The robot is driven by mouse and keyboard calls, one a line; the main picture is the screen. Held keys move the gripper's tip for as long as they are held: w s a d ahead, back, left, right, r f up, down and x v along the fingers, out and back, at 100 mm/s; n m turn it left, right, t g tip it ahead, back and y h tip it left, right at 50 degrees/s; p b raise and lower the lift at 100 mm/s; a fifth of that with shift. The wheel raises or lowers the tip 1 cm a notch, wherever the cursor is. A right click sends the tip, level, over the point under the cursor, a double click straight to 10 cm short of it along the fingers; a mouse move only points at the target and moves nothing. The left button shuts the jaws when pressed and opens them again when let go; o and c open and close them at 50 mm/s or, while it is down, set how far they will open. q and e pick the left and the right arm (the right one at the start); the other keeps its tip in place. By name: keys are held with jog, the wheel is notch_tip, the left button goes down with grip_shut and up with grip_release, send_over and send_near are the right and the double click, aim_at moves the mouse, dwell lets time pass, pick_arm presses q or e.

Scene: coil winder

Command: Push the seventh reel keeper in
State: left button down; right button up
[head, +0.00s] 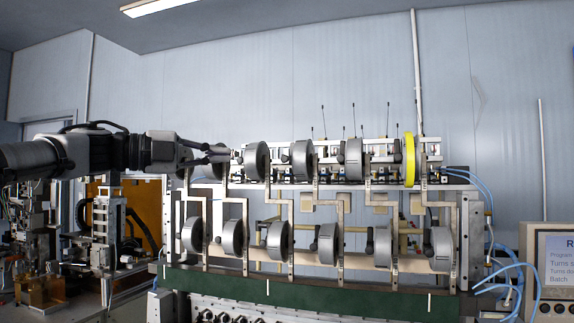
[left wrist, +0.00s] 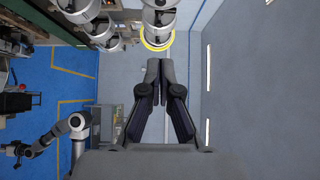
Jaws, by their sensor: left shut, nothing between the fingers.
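My left gripper (head: 228,154) reaches in from the left in the head view. In the left wrist view the gripper (left wrist: 159,68) points at a reel with a yellow ring (left wrist: 157,43). An arm at the lower left of the left wrist view may end in my right gripper (left wrist: 14,150).
A lower row of several grey reels (head: 278,240) hangs under the upper one on a metal frame (head: 472,240). Blue hoses (head: 505,275) and a display panel (head: 555,265) stand at the right. Other machinery (head: 105,220) fills the left. The space above the upper row is mostly free.

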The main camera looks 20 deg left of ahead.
pick_arm(q)
jog(key=shift+a, duration=0.1)
jog(key=p, duration=0.4)
send_near(288, 159)
jog(key=d, duration=0.4)
jog(key=w+p, duration=0.2)
jog(key=w, duration=0.1)
jog(key=w+p, duration=0.1)
jog(key=shift+w+d, duration=0.15)
jog(key=shift+d, duration=0.1)
jog(key=shift+d, duration=0.15)
